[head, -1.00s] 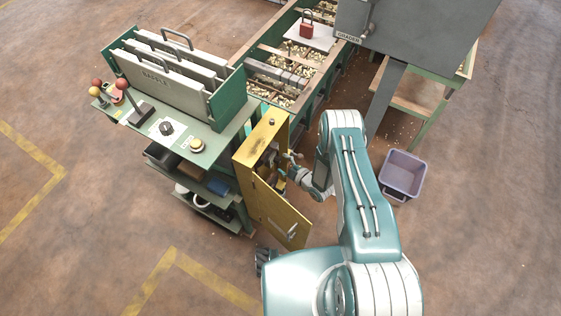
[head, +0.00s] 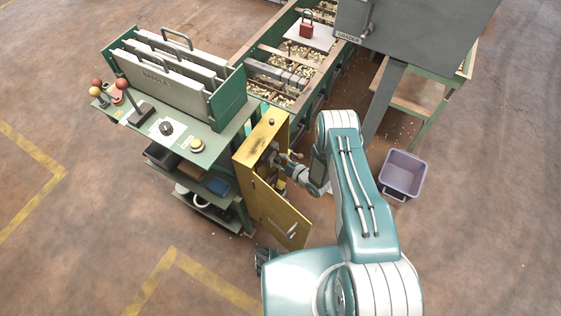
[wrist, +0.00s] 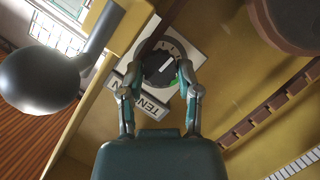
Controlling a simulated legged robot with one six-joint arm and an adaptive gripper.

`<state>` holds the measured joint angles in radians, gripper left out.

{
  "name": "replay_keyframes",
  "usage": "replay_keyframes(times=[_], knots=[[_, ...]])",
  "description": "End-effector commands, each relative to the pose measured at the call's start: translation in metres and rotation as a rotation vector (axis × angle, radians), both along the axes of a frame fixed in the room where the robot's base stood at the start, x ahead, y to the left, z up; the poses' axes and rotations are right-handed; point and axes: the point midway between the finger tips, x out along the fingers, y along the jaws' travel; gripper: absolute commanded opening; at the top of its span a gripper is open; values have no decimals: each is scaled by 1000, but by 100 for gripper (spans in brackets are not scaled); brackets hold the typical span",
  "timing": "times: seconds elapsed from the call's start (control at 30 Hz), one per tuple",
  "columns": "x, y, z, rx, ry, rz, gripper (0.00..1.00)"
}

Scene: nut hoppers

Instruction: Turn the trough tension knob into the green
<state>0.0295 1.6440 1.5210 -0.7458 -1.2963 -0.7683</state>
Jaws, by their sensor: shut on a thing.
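The trough tension knob (wrist: 159,69) is a dark round knob on a pale dial plate (wrist: 186,46) in the wrist view. A white mark on the knob points to the upper right. A small green patch (wrist: 179,80) shows at the dial's lower right, partly hidden by a finger. A tilted label reading "TEN" (wrist: 150,105) lies below the dial. My gripper (wrist: 160,75) is shut on the knob, one finger on each side. In the head view my gripper (head: 284,160) reaches into the yellow cabinet (head: 258,148); the knob is hidden there.
The cabinet door (head: 277,215) hangs open beside my wrist. In the wrist view a grey ball on a stalk (wrist: 40,80) stands close at left, and a brown round part (wrist: 290,20) at upper right. A purple bin (head: 402,174) stands on the floor at right.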

Motion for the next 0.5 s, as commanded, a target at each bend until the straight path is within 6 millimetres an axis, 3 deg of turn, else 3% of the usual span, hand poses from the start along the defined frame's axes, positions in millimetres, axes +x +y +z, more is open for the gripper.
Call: replay_keyframes(times=[0.23,0.5], knots=[[0,0,0,83,134,1,0],[0,0,-1,100,160,0,0]])
